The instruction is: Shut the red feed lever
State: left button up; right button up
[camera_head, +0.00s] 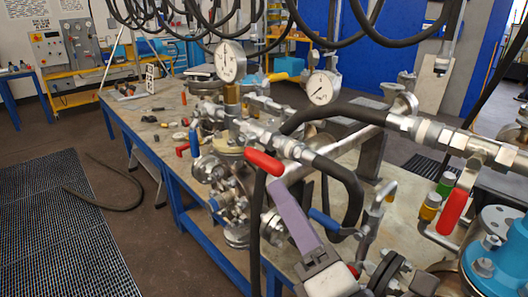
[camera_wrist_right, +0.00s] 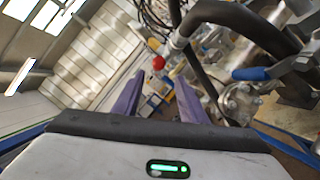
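A red-handled lever (camera_head: 264,161) sticks out from a valve on the metal pipework in the middle of the head view. My right gripper (camera_head: 281,190) comes up from below, its purple fingers just under that red handle. In the right wrist view my right gripper (camera_wrist_right: 160,80) is open, its two purple fingers apart with nothing held. A round red end (camera_wrist_right: 158,62), seemingly of this lever, shows between and just beyond the fingertips; I cannot tell if they touch. Another red lever (camera_head: 452,212) hangs at the right. No label shows which is the feed lever. My left gripper is out of view.
A blue-handled lever (camera_head: 323,220) and a black hose (camera_head: 345,178) are close to the right of my gripper. Pressure gauges (camera_head: 230,62) stand above the pipework. The workbench (camera_head: 145,108) has small loose parts at its far left. Hoses hang overhead.

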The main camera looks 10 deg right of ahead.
aim_at(264, 162)
jog(key=p+x, duration=0.2)
jog(key=x, duration=0.8)
jog(key=shift+w+r, duration=0.1)
jog(key=shift+r, duration=0.1)
grip_shut()
